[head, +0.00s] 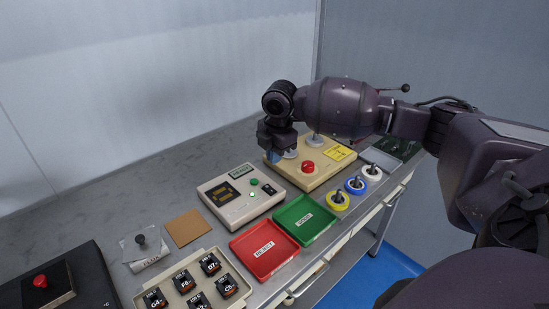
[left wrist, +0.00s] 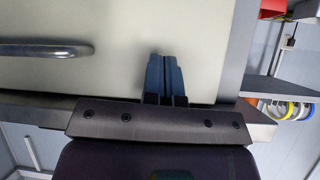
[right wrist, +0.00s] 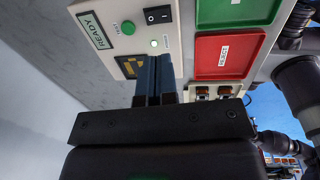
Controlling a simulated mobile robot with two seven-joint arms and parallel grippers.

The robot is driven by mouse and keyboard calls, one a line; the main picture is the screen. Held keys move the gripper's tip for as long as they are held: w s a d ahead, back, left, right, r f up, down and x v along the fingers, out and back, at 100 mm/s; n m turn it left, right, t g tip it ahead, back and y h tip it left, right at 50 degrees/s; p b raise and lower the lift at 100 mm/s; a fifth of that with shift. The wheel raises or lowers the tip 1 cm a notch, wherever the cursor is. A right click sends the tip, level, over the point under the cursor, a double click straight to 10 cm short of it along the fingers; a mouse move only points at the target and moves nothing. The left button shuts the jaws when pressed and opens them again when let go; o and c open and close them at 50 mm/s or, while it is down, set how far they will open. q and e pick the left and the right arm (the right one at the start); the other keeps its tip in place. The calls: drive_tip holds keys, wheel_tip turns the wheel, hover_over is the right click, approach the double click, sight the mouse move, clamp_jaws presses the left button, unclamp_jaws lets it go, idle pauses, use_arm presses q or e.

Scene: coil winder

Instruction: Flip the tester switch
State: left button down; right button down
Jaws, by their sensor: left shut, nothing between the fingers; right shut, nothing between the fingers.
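In the right wrist view the rocker switch (right wrist: 158,15) is at the top, beyond the green button (right wrist: 128,27) and a small lit lamp (right wrist: 154,43). My right gripper (head: 272,157) is shut and empty, apart from the switch. My left gripper (left wrist: 163,62) is shut and empty before a pale panel, outside the head view.
A green tray (head: 318,232) and a red tray (head: 252,270) lie in front of the tester. A beige base with a red button (head: 308,166) stands behind my right gripper. Coloured spools (head: 355,185) stand to the right. A dark handle (left wrist: 45,50) is near my left gripper.

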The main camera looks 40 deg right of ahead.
wheel_tip(320, 180, up, 4)
drive_tip(key=r+p, duration=0.1)
hover_over(267, 186)
drive_tip(key=s, duration=0.2)
use_arm(q)
drive_tip(key=shift+s+a+r, duration=0.2)
drive_tip(key=shift+s, duration=0.25)
use_arm(e)
drive_tip(key=shift+f, duration=0.85)
use_arm(q)
drive_tip(key=shift+w+r, duration=0.15)
use_arm(e)
drive_tip(key=f, duration=0.4)
drive_tip(key=w+f+b, duration=0.1)
drive_tip(key=f, duration=0.8)
drive_tip(key=shift+w, duration=0.2)
drive_tip(key=shift+w+f+b, duration=0.1)
drive_tip(key=shift+f+b, duration=0.2)
drive_tip(key=shift+f, duration=0.1)
use_arm(q)
drive_tip(key=shift+w+d+f, duration=0.2)
drive_tip(key=shift+w+f, duration=0.15)
drive_tip(key=shift+f, duration=0.2)
